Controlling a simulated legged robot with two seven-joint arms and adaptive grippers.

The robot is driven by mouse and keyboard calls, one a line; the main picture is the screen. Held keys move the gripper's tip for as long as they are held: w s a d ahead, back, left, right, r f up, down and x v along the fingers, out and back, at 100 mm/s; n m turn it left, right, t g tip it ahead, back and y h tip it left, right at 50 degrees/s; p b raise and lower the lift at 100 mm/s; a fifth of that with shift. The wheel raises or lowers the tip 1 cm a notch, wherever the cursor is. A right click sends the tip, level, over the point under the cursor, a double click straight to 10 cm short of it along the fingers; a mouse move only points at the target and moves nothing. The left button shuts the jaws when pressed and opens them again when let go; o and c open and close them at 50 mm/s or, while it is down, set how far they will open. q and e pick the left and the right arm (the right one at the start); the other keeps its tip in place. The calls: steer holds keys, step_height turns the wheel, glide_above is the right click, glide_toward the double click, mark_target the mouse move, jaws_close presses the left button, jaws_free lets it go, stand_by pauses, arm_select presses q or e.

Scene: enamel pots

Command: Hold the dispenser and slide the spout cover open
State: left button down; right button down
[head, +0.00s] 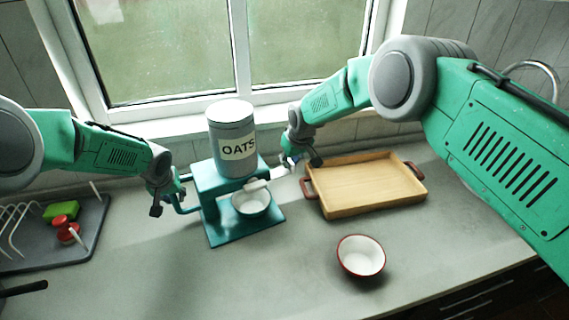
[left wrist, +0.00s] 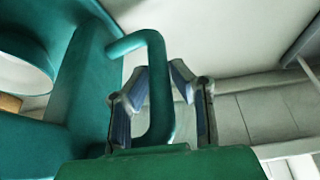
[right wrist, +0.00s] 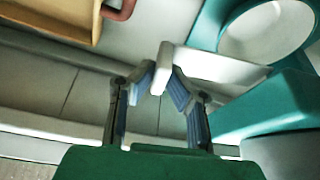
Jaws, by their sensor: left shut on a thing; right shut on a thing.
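The dispenser is a grey canister labelled OATS (head: 232,155) on a teal stand (head: 212,183), upright on the counter. My left gripper (head: 163,194) is at the stand's left side, shut on its teal side handle (left wrist: 158,105), which passes between the fingers. The white spout cover (head: 257,185) sits below the canister, with a white strip reaching right. My right gripper (head: 289,161) is shut on the end of that strip, its white tab (right wrist: 162,66). A white bowl (head: 252,205) stands under the spout on the teal base. How far the cover is open cannot be told.
A wooden tray (head: 370,185) with reddish-brown handles lies just right of the dispenser. A red-rimmed white bowl (head: 361,257) stands at front right. A grey drying rack (head: 85,240) with red and green items is at left.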

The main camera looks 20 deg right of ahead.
steer(key=c, duration=1.6)
jaws_free()
steer(key=shift+r, duration=0.1)
steer(key=v, duration=1.1)
steer(key=shift+r, duration=0.3)
steer(key=shift+s+d, duration=0.1)
arm_select(q)
steer(key=c, duration=1.5)
jaws_free()
